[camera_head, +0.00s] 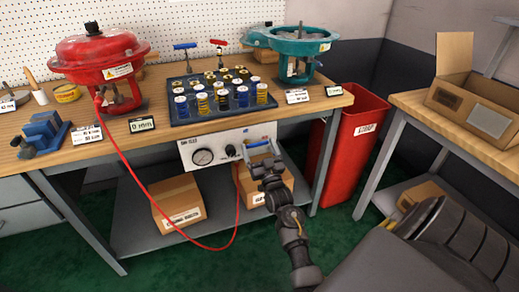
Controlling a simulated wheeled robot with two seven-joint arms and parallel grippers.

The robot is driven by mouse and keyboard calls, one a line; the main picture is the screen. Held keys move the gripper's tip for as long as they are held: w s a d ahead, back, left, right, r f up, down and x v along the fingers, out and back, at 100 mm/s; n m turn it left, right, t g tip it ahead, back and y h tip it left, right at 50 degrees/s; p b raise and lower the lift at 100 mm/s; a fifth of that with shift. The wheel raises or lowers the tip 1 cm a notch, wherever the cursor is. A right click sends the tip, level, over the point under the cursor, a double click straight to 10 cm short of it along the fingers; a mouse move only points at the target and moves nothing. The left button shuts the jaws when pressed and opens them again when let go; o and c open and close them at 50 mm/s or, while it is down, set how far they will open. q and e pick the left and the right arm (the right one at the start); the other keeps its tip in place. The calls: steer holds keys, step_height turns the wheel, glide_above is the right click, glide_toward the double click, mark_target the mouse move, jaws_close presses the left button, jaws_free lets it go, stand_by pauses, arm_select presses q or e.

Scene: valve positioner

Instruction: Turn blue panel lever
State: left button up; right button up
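A white control panel (215,146) with a round gauge hangs under the front edge of the workbench. My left gripper is not in view.
A red hose (133,175) loops down from the red actuator (100,58) and up towards the panel. Cardboard boxes (178,203) stand on the lower shelf. A red bin (352,150) stands right of the bench. A tray of coloured cylinders (225,92) is on top.

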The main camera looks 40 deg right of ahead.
steer(key=c, duration=1)
